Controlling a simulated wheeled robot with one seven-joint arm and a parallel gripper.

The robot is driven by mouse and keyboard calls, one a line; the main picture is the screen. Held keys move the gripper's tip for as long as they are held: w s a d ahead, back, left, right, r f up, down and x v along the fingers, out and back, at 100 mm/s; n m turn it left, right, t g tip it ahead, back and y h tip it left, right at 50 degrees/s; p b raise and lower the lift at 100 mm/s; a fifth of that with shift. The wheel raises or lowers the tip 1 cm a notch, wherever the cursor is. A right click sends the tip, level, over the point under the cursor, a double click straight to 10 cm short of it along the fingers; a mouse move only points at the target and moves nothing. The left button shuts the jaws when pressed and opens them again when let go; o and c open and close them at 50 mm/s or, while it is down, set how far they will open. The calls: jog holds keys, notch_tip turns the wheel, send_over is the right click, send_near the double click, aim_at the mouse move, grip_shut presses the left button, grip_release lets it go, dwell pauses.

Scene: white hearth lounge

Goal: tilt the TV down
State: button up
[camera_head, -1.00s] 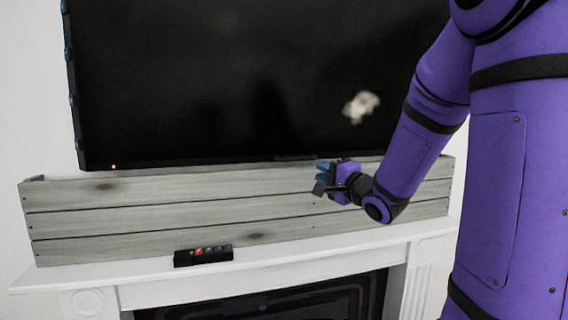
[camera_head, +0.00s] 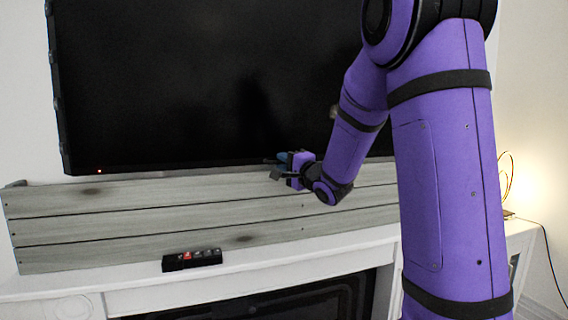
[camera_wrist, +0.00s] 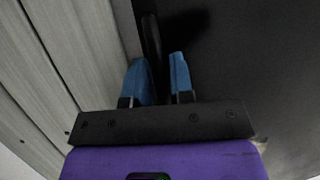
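The TV (camera_head: 200,85) is a large black screen on the wall above the mantel, with a small red light at its lower left corner. My gripper (camera_head: 279,163) is at the TV's lower edge, right of the middle. In the wrist view, the TV (camera_wrist: 250,60) fills the right side. My gripper's two blue fingers (camera_wrist: 158,62) stand apart there. A thin dark bar (camera_wrist: 152,42) by the TV's edge reaches toward the gap between them. I cannot tell whether the fingers touch it. My arm covers the TV's right part.
A grey wood plank box (camera_head: 150,215) runs just below the TV, close to my gripper. A black block with a row of small buttons (camera_head: 192,260) lies on the white mantel (camera_head: 240,268). A dark fireplace opening is below. A glowing light and a cable are at the far right.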

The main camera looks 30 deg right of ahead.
jog(key=shift+w, duration=0.1)
grip_shut()
jog(key=shift+w, duration=0.1)
jog(key=w, duration=0.2)
jog(key=shift+w+d+f, duration=0.25)
jog(key=shift+w+d, duration=0.05)
jog(key=shift+d, duration=0.1)
grip_release()
